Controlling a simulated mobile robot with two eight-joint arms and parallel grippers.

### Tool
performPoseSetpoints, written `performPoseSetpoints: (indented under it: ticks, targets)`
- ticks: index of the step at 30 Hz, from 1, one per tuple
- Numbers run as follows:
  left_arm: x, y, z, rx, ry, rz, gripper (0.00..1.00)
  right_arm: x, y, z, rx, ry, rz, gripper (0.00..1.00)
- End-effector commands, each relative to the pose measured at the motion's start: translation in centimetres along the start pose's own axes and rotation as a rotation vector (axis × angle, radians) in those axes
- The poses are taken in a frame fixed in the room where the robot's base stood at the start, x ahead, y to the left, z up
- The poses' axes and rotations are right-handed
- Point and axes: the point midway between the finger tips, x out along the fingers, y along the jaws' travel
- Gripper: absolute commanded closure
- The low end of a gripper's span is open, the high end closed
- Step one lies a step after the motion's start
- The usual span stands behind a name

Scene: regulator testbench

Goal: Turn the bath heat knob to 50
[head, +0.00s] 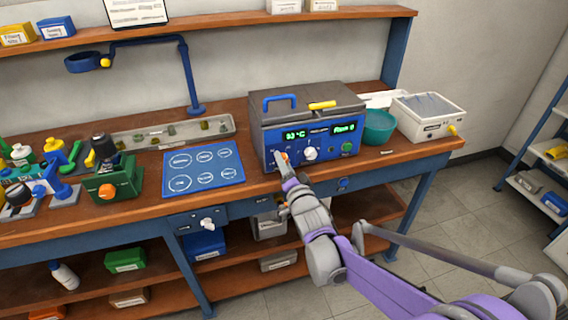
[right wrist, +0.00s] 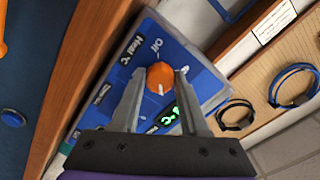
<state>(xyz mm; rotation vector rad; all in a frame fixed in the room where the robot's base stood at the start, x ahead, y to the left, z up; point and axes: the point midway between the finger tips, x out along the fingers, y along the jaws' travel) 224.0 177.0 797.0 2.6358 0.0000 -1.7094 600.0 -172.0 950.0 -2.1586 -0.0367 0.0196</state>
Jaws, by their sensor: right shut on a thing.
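The bath (head: 310,125) is a grey box with a blue front panel on the bench. Its orange heat knob (right wrist: 160,77) sits beside the "Heat °C" and "Off" labels in the right wrist view. My right gripper (right wrist: 158,82) is shut on the orange knob, one finger on each side. In the head view my right gripper (head: 286,175) reaches the panel's left side and hides part of the orange knob (head: 281,157). The green display (head: 296,134) reads about 30 °C, not clearly legible. A white knob (head: 310,153) is to the right. My left gripper is not in view.
A blue mat (head: 203,169) with printed circles lies left of the bath. A teal bowl (head: 379,127) and a white box (head: 429,116) stand to its right. The wooden bench edge (head: 400,157) runs below the panel.

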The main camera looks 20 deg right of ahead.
Motion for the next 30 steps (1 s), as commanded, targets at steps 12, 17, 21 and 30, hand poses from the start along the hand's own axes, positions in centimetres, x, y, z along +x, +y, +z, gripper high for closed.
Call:
performPoseSetpoints:
  ticks: [12, 17, 21, 30]
  targets:
    - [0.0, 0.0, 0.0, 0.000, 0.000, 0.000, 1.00, 0.0, 0.0, 0.0, -0.001, -0.001, 0.001, 0.26]
    - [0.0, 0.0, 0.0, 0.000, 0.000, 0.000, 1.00, -0.2, 0.0, 0.0, -0.001, 0.000, 0.001, 0.26]
    - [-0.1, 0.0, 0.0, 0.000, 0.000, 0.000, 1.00, -1.7, 0.0, 0.0, -0.001, 0.000, 0.001, 0.26]
    - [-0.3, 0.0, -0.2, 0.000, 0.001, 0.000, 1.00, -7.8, 0.0, 0.0, -0.001, 0.000, 0.001, 0.26]
